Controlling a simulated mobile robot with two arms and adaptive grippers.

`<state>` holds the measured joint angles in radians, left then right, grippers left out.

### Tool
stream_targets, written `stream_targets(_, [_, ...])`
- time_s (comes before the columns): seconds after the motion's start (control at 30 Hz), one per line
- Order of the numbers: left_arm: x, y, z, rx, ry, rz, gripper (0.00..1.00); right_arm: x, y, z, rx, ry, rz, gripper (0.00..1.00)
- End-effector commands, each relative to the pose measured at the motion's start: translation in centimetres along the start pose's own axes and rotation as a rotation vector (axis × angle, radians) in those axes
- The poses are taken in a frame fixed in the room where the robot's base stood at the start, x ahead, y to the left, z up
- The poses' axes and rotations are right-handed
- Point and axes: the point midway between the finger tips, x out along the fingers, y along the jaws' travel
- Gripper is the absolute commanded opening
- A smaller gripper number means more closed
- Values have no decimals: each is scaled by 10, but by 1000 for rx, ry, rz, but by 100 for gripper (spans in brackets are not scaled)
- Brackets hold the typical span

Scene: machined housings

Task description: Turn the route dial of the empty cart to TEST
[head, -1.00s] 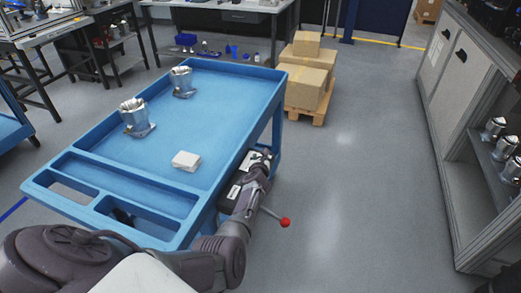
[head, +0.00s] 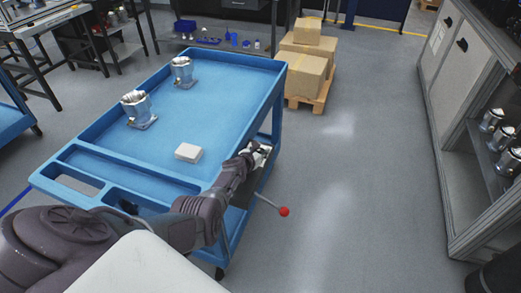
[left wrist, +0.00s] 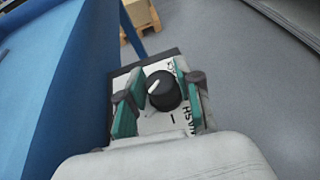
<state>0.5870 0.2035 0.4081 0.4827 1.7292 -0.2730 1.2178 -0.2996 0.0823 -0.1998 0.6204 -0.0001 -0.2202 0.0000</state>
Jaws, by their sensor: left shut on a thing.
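The route dial (left wrist: 168,98) is a black round knob with a white pointer line, on a white label plate (left wrist: 178,122) at the cart's side. The pointer aims up and left in the left wrist view. Dark lettering beside it is partly covered and I cannot read it fully. My left gripper (left wrist: 158,90) has its teal-padded fingers on either side of the dial, shut on it. In the head view the left gripper (head: 258,153) is at the right side of the blue cart (head: 165,95). This cart's top carries two metal housings (head: 138,110) (head: 183,73) and a white block (head: 188,153).
A lever with a red ball (head: 284,211) sticks out at the cart's right side. Cardboard boxes (head: 303,73) stand on a pallet behind. A grey cabinet (head: 465,120) with metal parts stands at the right. Another blue cart (head: 12,120) shows at the left edge. The floor between is clear.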

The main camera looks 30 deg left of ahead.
Motion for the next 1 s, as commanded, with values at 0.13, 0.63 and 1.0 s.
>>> stream_targets(0.13, [0, 1, 1, 19, -1, -44, 0, -1, 0, 0, 0, 0, 0, 92])
stream_targets(0.63, [0, 0, 1, 33, -1, -78, 0, -1, -4, 0, 1, 0, -5, 92])
stream_targets(1.0, [0, 0, 0, 33, -1, -77, 60, -1, -4, 0, 2, 0, -5, 92])
